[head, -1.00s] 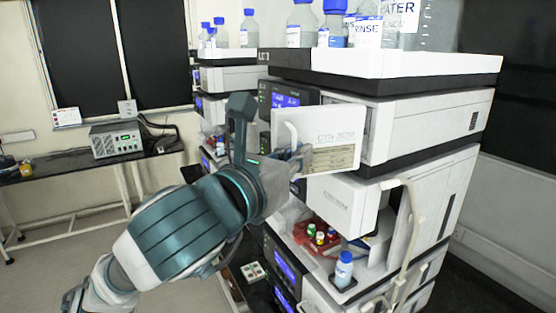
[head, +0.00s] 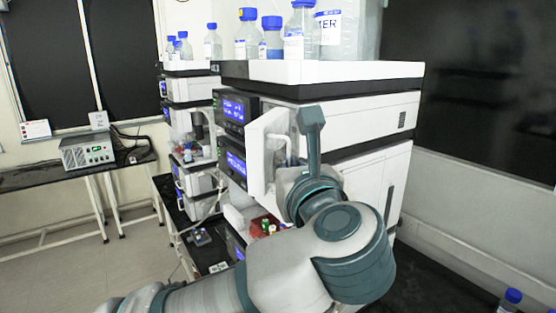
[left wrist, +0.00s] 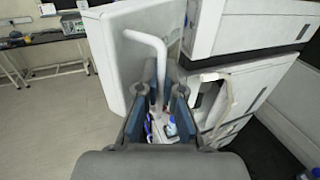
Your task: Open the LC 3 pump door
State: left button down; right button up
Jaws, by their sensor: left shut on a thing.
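The pump door (head: 262,152) is a white panel on the front of the nearest stack. It stands swung out from the pump housing, and its left wrist view shows the panel (left wrist: 110,65) at upper left. Its white bent handle (left wrist: 150,40) runs down between the fingers of my left gripper (left wrist: 158,92). The left gripper is shut on this handle. In the head view, the handle (head: 281,143) shows just left of my left wrist, which hides most of the fingers. My right gripper is not in view.
Blue-capped bottles (head: 300,32) stand in the tray (head: 330,71) on top of the stack. A second stack (head: 190,85) stands farther back. A side bench (head: 65,173) holds a grey instrument (head: 88,152). Floor is clear at left.

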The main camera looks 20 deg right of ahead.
pick_arm(q)
jog(key=shift+s+d+f+n+y+p, duration=0.1)
jog(key=shift+s+d+n+y+p, duration=0.15)
jog(key=shift+d+y, duration=0.25)
jog(key=shift+s+d+f+n+y+p, duration=0.1)
jog(key=shift+d+n+y, duration=0.25)
jog(key=shift+d+y, duration=0.1)
jog(key=c, duration=1.3)
grip_release()
jog(key=shift+a+r, duration=0.1)
jog(key=shift+a, duration=0.15)
jog(key=shift+s+a+r, duration=0.1)
jog(key=shift+s+a, duration=0.1)
jog(key=shift+a, duration=0.05)
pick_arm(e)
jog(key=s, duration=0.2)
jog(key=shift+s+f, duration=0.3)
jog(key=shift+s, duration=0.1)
pick_arm(q)
jog(key=s, duration=1.1)
jog(key=shift+s, duration=0.4)
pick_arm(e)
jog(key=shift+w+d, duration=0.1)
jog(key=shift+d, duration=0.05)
